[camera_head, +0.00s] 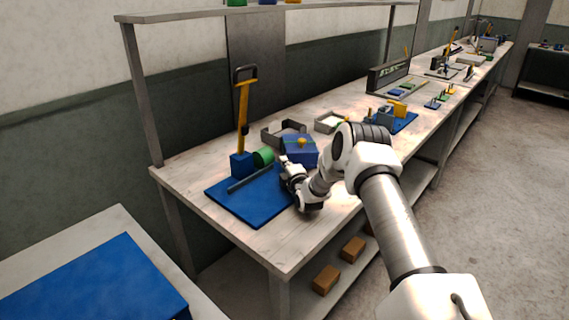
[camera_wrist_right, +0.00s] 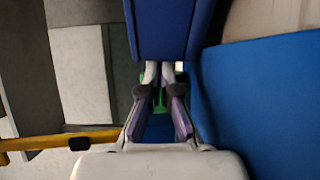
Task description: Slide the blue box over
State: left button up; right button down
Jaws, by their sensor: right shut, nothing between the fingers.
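The blue box (camera_head: 303,153) stands on the workbench at the back edge of a blue mat, with a yellow knob on its top. In the wrist view the blue box (camera_wrist_right: 171,28) fills the top middle. My right gripper (camera_head: 284,164) is low beside the box's near left side, its fingers shut with nothing between them. In the wrist view the fingertips of my right gripper (camera_wrist_right: 158,72) reach the box's edge; I cannot tell whether they touch it. Part of the box is hidden behind my gripper in the head view. My left gripper is not in view.
The blue mat (camera_head: 237,206) carries a dark rod (camera_head: 249,180). A green cylinder (camera_head: 263,156) and a blue block (camera_head: 242,164) with a yellow-handled tool (camera_head: 243,105) stand left of the box. Bench front is clear.

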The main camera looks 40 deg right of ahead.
aim_at(304, 158)
jog(key=shift+r, duration=0.1)
jog(key=s+d+p, duration=0.3)
jog(key=s+d, duration=0.2)
jog(key=shift+d+r, duration=0.1)
jog(key=shift+d, duration=0.05)
jog(key=shift+s+d, duration=0.1)
jog(key=shift+s, duration=0.05)
